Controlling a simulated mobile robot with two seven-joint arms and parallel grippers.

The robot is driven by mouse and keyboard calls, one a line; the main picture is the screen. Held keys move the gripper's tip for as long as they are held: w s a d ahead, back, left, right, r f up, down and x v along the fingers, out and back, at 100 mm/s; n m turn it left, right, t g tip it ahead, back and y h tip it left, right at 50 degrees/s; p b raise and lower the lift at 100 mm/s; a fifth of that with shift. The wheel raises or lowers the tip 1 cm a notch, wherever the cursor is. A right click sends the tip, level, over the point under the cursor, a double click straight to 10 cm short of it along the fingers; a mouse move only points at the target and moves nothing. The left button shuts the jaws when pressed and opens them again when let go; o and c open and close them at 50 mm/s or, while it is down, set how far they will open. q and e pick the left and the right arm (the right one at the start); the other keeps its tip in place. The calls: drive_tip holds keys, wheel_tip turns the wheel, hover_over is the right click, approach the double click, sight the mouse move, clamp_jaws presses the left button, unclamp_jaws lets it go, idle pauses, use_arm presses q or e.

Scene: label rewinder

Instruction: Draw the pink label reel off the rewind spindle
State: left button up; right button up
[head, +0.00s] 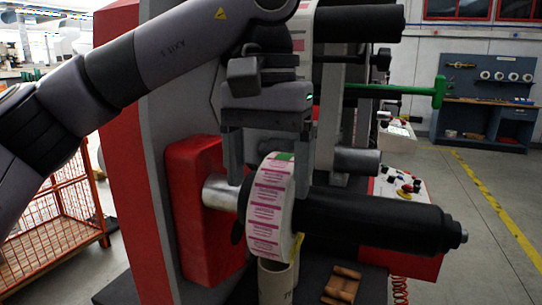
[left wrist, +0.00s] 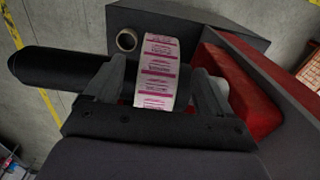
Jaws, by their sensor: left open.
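The pink label reel (head: 268,208), white with pink printed labels, sits on the rewind spindle (head: 375,218), near its inner end by the red housing. The spindle is a black horizontal shaft whose free end points right. My left gripper (head: 267,168) is open above the reel, fingers pointing down, one finger on each side of it. In the left wrist view the reel (left wrist: 157,70) shows between the two fingers (left wrist: 158,88), with a gap on the housing side; contact on the other side cannot be told. The black spindle (left wrist: 55,68) runs out to the left there. My right gripper is not in view.
The red housing (head: 190,215) stands close left of the reel. Another black roller (head: 358,24) and a green bar (head: 395,90) are above. A control box with buttons (head: 400,188) is behind the spindle. A cardboard tube (head: 275,280) stands below. Floor beyond the spindle's free end is clear.

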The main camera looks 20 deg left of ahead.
sight(270, 192)
use_arm(q)
drive_tip(key=shift+f, duration=2.35)
drive_tip(key=c, duration=1.5)
drive_tip(key=shift+r, duration=0.1)
clamp_jaws()
drive_tip(key=shift+d, duration=0.15)
